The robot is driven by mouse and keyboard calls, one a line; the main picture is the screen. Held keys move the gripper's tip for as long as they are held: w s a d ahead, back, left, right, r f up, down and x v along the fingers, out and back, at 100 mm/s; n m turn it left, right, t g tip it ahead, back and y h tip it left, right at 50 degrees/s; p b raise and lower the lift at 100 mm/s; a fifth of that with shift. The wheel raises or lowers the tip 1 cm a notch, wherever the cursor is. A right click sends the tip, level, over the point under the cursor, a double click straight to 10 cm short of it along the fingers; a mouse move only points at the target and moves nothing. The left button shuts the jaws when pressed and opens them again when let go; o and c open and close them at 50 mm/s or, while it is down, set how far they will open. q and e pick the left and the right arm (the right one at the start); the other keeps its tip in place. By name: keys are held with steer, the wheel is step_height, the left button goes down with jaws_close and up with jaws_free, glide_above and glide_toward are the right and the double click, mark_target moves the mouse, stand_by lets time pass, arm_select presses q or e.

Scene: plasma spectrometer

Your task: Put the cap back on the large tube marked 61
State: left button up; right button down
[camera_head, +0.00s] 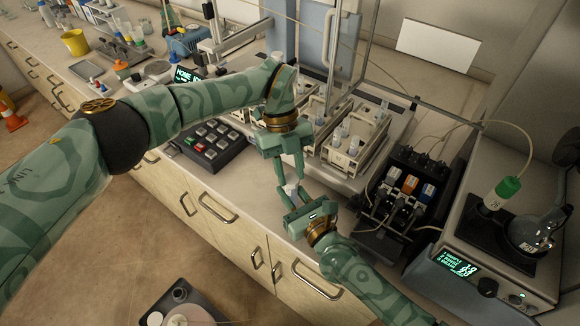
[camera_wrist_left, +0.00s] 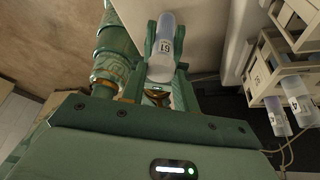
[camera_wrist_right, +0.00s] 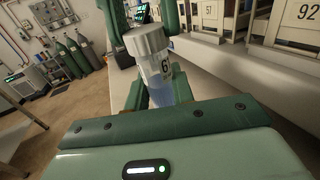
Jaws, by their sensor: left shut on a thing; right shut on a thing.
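The large tube marked 61 (camera_wrist_right: 158,75) is clear, with blue liquid low down; it leans slightly in the right wrist view. My right gripper (camera_head: 293,198) is shut on its lower part. The ribbed grey cap (camera_wrist_right: 147,40) sits on the tube's mouth, in line with it; I cannot tell whether it is fully seated. My left gripper (camera_head: 290,180) comes from above, its fingers shut on the cap's sides. The left wrist view also shows the tube (camera_wrist_left: 165,42) with its label. In the head view the tube and cap are small and partly hidden between the fingers.
Racks with tubes (camera_head: 345,150) stand on the bench just behind the grippers. A dark keypad (camera_head: 212,143) is to the left and a pump unit (camera_head: 405,190) to the right. A green-capped bottle (camera_head: 500,192) stands farther right. Both grippers are near the bench's front edge.

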arm_select(q)
steer(key=m+y, duration=0.1)
steer(key=m, duration=0.1)
steer(key=m+y, duration=0.1)
steer(key=m, duration=0.3)
steer(key=shift+d+m+y, duration=0.3)
steer(key=shift+m+y, duration=0.1)
steer(key=shift+a, duration=0.1)
steer(key=o, duration=0.9)
steer(key=shift+o, duration=0.2)
